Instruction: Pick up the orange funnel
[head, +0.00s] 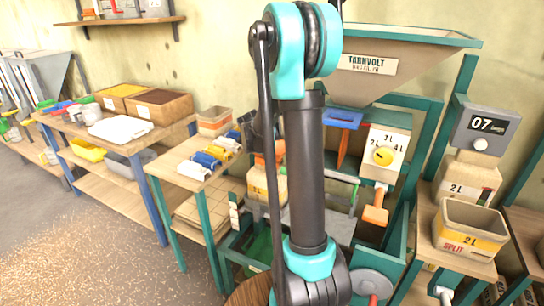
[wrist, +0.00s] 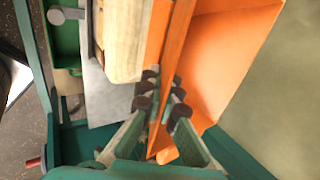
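The orange funnel (wrist: 225,50) fills the upper right of the wrist view, its broad face sloping and a thin edge running down the middle. My gripper (wrist: 161,92) has its two dark-padded fingers close together, one on each side of that orange edge. Whether the pads press on it is unclear.
A cream container (wrist: 125,40) stands left of the fingers, with a green frame (wrist: 85,145) below. A wooden table (head: 180,165) holds small coloured items and a bin. A large hopper (head: 395,60), a dial box (head: 385,150) and a 2 L bin (head: 470,225) stand at right.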

